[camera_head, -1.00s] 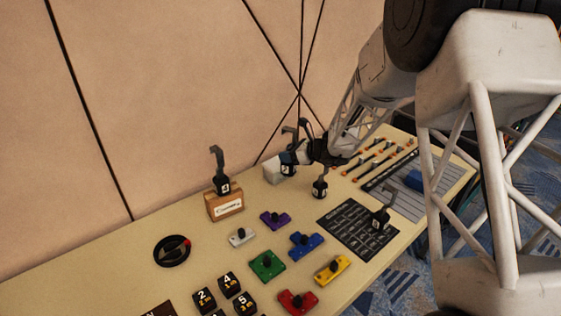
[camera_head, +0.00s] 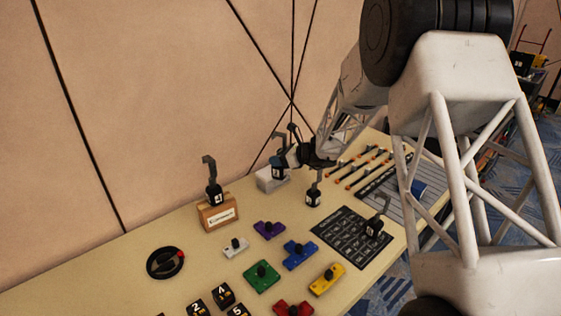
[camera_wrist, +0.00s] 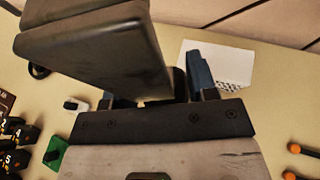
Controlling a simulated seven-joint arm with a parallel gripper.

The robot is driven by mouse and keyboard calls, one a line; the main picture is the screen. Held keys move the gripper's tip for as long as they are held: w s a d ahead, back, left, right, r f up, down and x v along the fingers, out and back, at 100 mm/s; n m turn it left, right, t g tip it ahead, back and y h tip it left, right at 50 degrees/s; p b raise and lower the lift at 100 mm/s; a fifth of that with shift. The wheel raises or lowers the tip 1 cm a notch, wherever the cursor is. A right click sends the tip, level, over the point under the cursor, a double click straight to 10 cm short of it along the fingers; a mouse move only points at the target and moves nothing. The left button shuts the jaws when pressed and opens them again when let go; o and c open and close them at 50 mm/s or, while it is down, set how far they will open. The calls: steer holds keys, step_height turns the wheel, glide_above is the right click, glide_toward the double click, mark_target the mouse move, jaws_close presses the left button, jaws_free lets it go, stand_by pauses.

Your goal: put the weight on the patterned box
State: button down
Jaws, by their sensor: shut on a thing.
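The patterned box (camera_head: 266,181) is a small white block at the back of the table; its dotted side shows in the wrist view (camera_wrist: 234,68). I cannot tell whether the weight touches the box top. In the wrist view my dark gripper (camera_wrist: 180,88) hides most of the held weight. Another black hooked weight (camera_head: 314,198) stands on the table just below my gripper.
A wooden box (camera_head: 217,213) with a label bears another hooked weight (camera_head: 213,191). One more weight (camera_head: 374,228) stands on a black printed mat (camera_head: 345,235). Coloured knobbed blocks, black numbered cubes and a black ring (camera_head: 165,263) lie in front. Orange-tipped rods lie right.

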steer(key=w+a, duration=0.3)
steer(key=w, duration=0.8)
steer(key=shift+w+a+f, duration=0.15)
steer(key=shift+w+f, duration=0.1)
steer(key=shift+f, duration=0.15)
steer(key=shift+f, duration=0.15)
steer(key=shift+f, duration=1.6)
steer(key=shift+f, duration=0.15)
steer(key=shift+c, duration=2.1)
jaws_free()
steer(key=shift+f, duration=0.1)
